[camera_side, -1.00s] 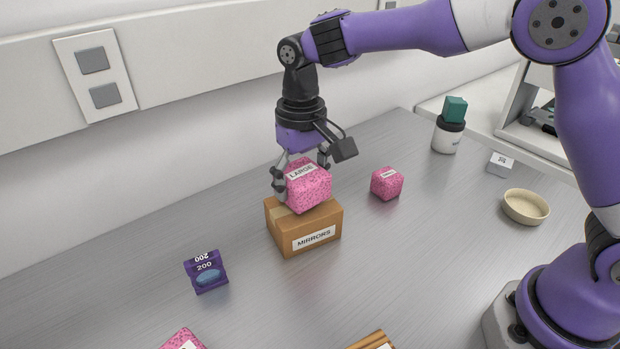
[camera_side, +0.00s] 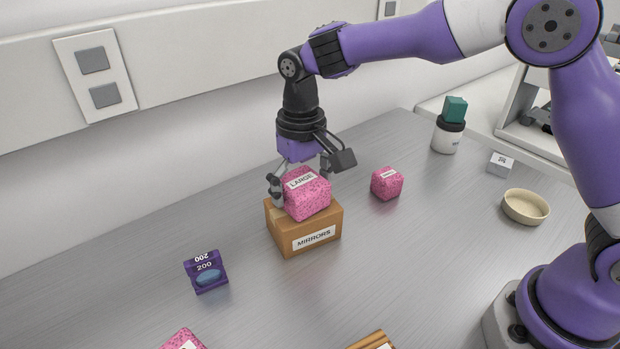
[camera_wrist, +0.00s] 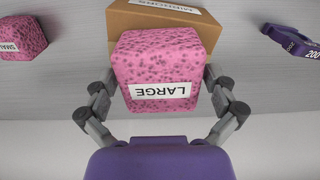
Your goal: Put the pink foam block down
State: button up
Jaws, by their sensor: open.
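The pink foam block labelled LARGE (camera_side: 307,200) rests on top of the brown cardboard box labelled MIRRORS (camera_side: 318,238). It looks slightly tilted in the side view. My gripper (camera_side: 300,180) is over the block, with its fingers spread on either side. In the wrist view the block (camera_wrist: 160,62) lies between the open fingers of my gripper (camera_wrist: 160,100), with gaps showing beside it. The box (camera_wrist: 120,20) shows behind the block there. The block's underside is hidden.
A smaller pink block (camera_side: 386,183) stands right of the box. A purple 200 holder (camera_side: 206,272) is at the left. Another pink block (camera_side: 184,341) and a striped wooden item (camera_side: 372,341) are cut off at the front. A beige bowl (camera_side: 525,207) and a white-and-black container (camera_side: 448,136) stand right.

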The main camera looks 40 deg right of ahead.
aim_at(302, 180)
jog(key=s+d+r+t, duration=0.1)
jog(key=d+r, duration=0.1)
jog(key=r, duration=0.5)
jog(key=s+d+r, duration=0.2)
jog(key=r, duration=0.6)
jog(key=s+d+f+t, duration=0.2)
jog(key=s+d+f, duration=0.1)
jog(key=s, duration=0.3)
jog(key=s+d+f+t, duration=0.2)
jog(key=s+d, duration=0.3)
jog(key=s, duration=0.2)
jog(key=shift+s+d+f+t, duration=0.15)
jog(key=shift+s+f+t, duration=0.15)
jog(key=shift+f, duration=0.1)
